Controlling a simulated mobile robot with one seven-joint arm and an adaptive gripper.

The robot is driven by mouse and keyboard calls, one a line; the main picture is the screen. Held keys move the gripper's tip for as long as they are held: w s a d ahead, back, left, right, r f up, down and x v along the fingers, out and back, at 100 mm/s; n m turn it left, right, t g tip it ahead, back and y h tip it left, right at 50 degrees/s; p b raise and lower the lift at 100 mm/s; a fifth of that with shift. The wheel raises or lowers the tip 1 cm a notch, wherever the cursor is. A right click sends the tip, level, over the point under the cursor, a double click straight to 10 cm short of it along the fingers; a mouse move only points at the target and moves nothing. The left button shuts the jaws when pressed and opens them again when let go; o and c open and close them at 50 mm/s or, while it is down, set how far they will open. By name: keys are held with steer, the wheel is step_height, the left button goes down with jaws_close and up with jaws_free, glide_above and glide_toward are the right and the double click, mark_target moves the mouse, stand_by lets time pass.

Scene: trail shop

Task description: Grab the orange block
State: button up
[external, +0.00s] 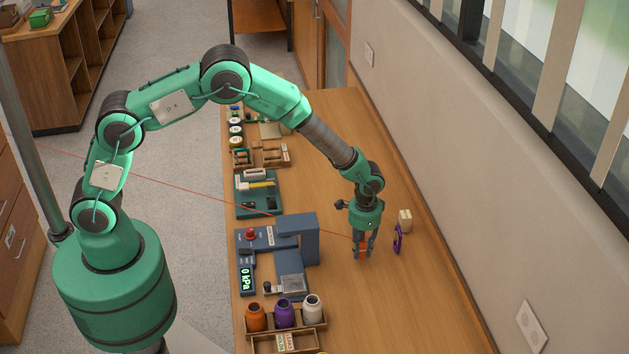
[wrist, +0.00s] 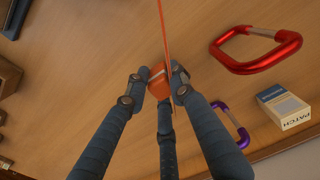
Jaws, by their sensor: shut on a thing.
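The orange block (external: 361,246) is between the fingers of my gripper (external: 363,251), low over the right part of the wooden counter. In the wrist view the orange block (wrist: 157,80) shows between the dark fingertips of my gripper (wrist: 158,92), which is shut on it. The fingers hide part of its sides. I cannot tell whether the block still touches the counter.
A purple carabiner (external: 397,240) and a small patch box (external: 405,220) stand close to the right. A red carabiner (wrist: 256,52) shows in the wrist view. A blue-grey press (external: 298,235) stands left.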

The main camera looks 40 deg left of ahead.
mark_target(362, 245)
step_height(362, 245, up, 8)
steer(key=shift+r, duration=0.2)
stand_by(0.8)
